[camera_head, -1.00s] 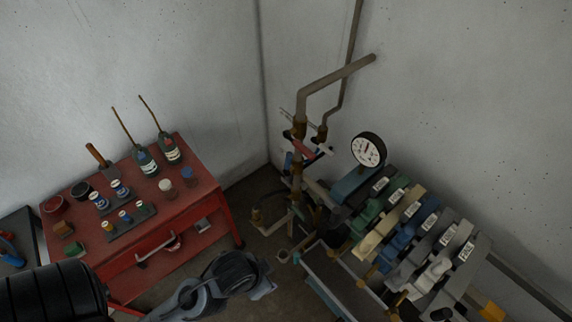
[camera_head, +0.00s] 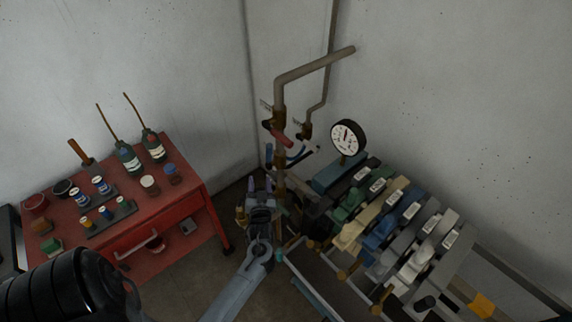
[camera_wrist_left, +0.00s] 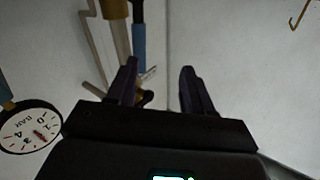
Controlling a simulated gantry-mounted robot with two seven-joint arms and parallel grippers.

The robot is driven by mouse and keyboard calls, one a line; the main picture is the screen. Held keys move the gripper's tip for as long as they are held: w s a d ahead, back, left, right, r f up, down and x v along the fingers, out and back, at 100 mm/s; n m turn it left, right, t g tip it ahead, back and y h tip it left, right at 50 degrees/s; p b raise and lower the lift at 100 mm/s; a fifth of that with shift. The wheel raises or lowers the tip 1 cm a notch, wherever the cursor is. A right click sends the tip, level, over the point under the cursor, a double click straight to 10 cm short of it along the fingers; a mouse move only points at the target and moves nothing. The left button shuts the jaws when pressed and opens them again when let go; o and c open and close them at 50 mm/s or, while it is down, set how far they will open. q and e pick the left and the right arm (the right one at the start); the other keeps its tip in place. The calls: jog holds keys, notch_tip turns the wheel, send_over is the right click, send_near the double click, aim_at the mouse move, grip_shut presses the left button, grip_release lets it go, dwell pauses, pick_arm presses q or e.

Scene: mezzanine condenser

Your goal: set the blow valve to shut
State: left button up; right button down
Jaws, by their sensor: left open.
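The pipework stands in the corner and carries several valves with levers. One has a red lever (camera_head: 279,137), and a blue lever (camera_head: 269,154) hangs just below and left of it. I cannot read a label that tells which is the blow valve. In the left wrist view a blue lever (camera_wrist_left: 139,42) hangs beside the left finger, in front of the pipes. My left gripper (camera_head: 260,184) is open and empty, in front of the lower pipework and below the levers. Its two fingers (camera_wrist_left: 158,84) show apart in the left wrist view. My right gripper is out of view.
A round pressure gauge (camera_head: 347,138) stands right of the pipes, also in the left wrist view (camera_wrist_left: 30,130). A row of coloured, labelled blocks (camera_head: 384,235) fills the right. A red cart (camera_head: 190,206) with bottles and jars stands left. Bare floor lies between.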

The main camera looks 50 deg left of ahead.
pick_arm(q)
jog(key=n+b, duration=0.1)
jog(key=n, duration=0.1)
send_near(269, 156)
jog(key=p+x, duration=0.1)
jog(key=x, duration=1)
jog(key=shift+w+a+r, duration=0.1)
jog(key=shift+r, duration=0.05)
grip_shut()
